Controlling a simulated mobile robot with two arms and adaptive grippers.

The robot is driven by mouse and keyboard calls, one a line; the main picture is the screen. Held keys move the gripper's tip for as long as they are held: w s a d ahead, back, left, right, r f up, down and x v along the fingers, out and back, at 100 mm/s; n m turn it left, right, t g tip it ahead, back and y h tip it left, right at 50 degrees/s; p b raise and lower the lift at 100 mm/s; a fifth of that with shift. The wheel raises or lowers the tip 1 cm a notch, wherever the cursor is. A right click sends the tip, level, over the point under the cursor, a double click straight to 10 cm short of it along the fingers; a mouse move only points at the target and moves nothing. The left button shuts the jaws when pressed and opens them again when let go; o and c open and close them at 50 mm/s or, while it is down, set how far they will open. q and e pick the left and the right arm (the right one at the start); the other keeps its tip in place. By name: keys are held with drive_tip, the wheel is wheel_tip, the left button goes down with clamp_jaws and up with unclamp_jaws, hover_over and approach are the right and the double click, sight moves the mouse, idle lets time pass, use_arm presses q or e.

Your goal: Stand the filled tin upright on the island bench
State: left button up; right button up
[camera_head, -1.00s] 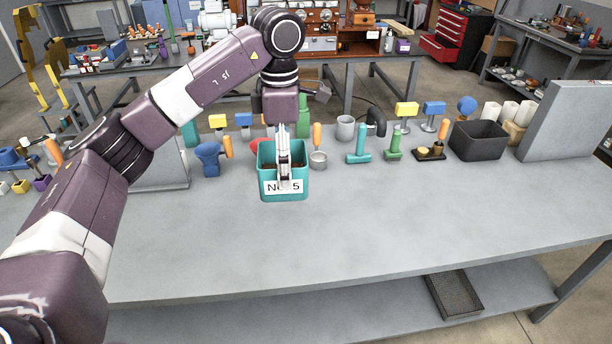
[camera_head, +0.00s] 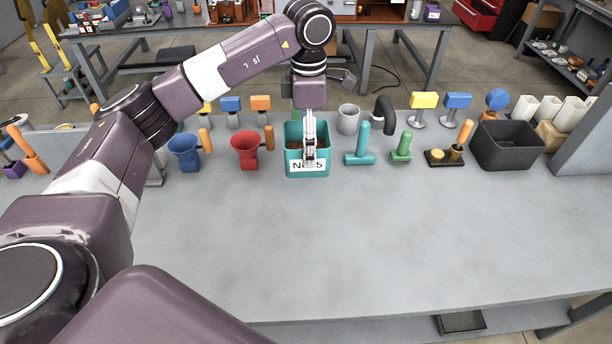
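The teal tin (camera_head: 292,166) with a white number label is at the back middle of the grey island bench (camera_head: 330,235). It is upright, open at the top, with brown contents inside. My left gripper (camera_head: 309,160) comes down from above and is shut on the tin's front wall, one finger in front of the label. The gripper hides part of the label and the inside. I cannot tell whether the tin's base touches the bench or hangs just above it. My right gripper is not in view.
A teal T-shaped tool (camera_head: 359,155), a green tool (camera_head: 401,150) and a black bin (camera_head: 507,146) stand to the right. The front of the bench is clear.

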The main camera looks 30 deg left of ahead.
use_arm(q)
wheel_tip(320, 180, down, 5)
drive_tip(key=shift+w+r+p, duration=0.1)
drive_tip(key=shift+w+p, duration=0.05)
drive_tip(key=shift+p, duration=0.2)
wheel_tip(320, 180, down, 7)
drive_tip(key=shift+f+p, duration=0.2)
drive_tip(key=shift+p, duration=0.45)
drive_tip(key=shift+w+f, duration=0.15)
drive_tip(key=shift+f, duration=0.15)
drive_tip(key=o, duration=0.9)
drive_tip(key=shift+f, duration=0.15)
drive_tip(key=o, duration=0.5)
drive_tip(key=shift+c, duration=0.2)
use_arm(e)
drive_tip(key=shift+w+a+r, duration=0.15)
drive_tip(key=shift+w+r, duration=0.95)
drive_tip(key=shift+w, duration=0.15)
